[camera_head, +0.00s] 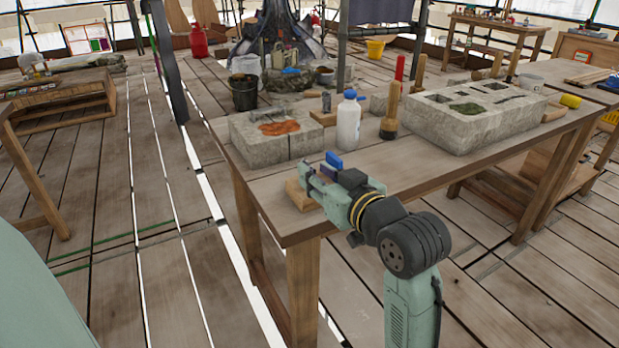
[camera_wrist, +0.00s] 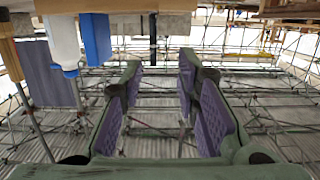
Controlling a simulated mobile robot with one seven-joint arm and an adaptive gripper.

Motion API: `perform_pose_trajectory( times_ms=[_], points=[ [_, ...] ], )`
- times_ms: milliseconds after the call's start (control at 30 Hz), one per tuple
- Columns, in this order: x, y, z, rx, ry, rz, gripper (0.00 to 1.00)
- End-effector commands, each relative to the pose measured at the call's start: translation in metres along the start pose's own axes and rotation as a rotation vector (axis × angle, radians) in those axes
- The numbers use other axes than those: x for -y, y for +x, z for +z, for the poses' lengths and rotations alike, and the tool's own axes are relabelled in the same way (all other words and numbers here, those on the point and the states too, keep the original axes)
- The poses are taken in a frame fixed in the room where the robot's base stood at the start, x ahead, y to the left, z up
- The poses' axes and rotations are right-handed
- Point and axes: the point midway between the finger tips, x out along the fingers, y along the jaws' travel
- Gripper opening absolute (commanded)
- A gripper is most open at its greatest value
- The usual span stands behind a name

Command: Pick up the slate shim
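My gripper (camera_head: 318,170) is over the near left corner of the workbench, by a small wooden block (camera_head: 299,196). In the wrist view my gripper (camera_wrist: 160,65) has its two purple-padded fingers apart, with nothing between them. I cannot pick out the slate shim with certainty. A thin dark upright strip (camera_wrist: 153,38) shows at the top middle of the wrist view, against the pale stone (camera_wrist: 118,24) and beyond the fingertips. It may be the shim, seen on edge. A blue piece (camera_wrist: 97,40) is to its left; its head-view match is uncertain.
The wrist view appears upside down. A carved stone block (camera_head: 260,143), white bottle (camera_head: 348,122) and mallet (camera_head: 390,112) stand behind my gripper. A large stone block (camera_head: 440,125) takes up the right of the bench (camera_head: 420,175). Its front strip is clear.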

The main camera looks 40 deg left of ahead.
Motion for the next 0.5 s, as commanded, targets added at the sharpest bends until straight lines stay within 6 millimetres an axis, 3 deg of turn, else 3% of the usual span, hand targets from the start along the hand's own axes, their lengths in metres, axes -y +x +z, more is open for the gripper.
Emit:
perform_pose_trajectory(
  times_ms=[333,500],
  points=[
    [-0.006,0.044,0.0,0.001,0.0,-0.002,0.29],
    [-0.007,0.053,0.001,0.0,-0.001,0.001,0.29]
  ],
)
